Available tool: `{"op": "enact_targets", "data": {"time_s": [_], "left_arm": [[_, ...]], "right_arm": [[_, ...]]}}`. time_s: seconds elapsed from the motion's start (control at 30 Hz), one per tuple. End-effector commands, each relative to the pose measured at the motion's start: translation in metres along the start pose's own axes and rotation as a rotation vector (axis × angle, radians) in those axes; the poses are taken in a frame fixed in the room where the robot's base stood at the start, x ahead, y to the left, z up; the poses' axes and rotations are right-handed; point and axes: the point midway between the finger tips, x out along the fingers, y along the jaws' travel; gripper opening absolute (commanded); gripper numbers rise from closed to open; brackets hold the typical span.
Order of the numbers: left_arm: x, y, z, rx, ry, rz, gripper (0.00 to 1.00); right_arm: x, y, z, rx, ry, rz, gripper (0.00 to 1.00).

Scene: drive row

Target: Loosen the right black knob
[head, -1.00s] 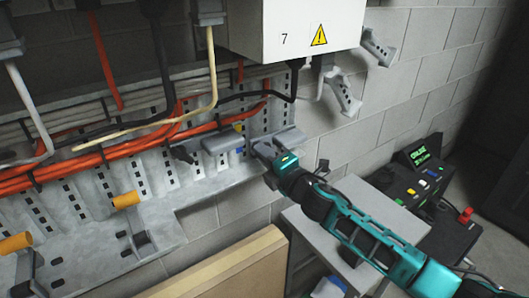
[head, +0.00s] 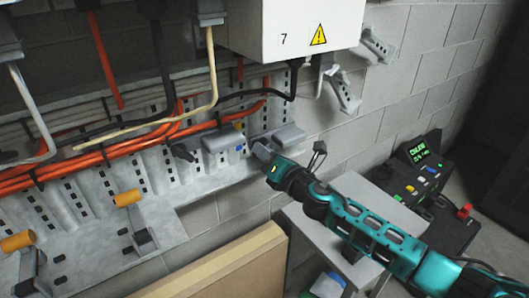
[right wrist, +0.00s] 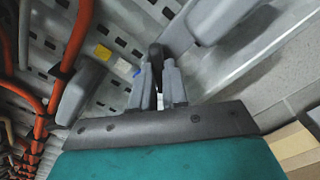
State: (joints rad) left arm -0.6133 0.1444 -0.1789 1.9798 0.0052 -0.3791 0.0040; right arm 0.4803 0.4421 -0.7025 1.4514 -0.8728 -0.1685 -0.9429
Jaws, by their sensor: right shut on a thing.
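The right black knob (right wrist: 155,55) shows in the right wrist view between the two grey fingers of my right gripper (right wrist: 157,78), which is shut on it. In the head view my right gripper (head: 262,153) is at the lower right of the metal panel (head: 165,205), and the knob is hidden there behind the fingers. Grey blocks (head: 222,139) and (head: 289,136) lie on either side of the gripped spot. My left gripper is not in view.
Orange and black cables (head: 120,148) run across the panel left of the gripper. A white box (head: 310,30) marked 7 hangs above. Orange-ended handles (head: 128,198) stick out at lower left. A control box (head: 425,175) and grey cabinet (head: 340,235) stand at right.

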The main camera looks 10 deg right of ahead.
Motion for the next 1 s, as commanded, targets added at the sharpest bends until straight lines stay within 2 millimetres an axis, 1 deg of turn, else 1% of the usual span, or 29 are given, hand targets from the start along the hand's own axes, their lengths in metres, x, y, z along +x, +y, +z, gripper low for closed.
{"op": "enact_targets", "data": {"time_s": [0.47, 0.5, 0.77, 1.0], "left_arm": [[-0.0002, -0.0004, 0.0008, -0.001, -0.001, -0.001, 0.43], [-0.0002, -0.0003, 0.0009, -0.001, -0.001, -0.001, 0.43], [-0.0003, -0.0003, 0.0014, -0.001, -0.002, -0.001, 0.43], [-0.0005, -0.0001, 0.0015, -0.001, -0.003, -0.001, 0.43]], "right_arm": [[0.0002, -0.0005, 0.0013, -0.021, -0.002, -0.001, 0.0], [0.0002, -0.0004, 0.0013, -0.021, -0.002, -0.001, 0.15], [0.0001, -0.0002, 0.0008, -0.018, -0.001, 0.0, 0.39], [-0.0005, 0.0, 0.0003, -0.016, -0.001, 0.0, 0.39]]}}
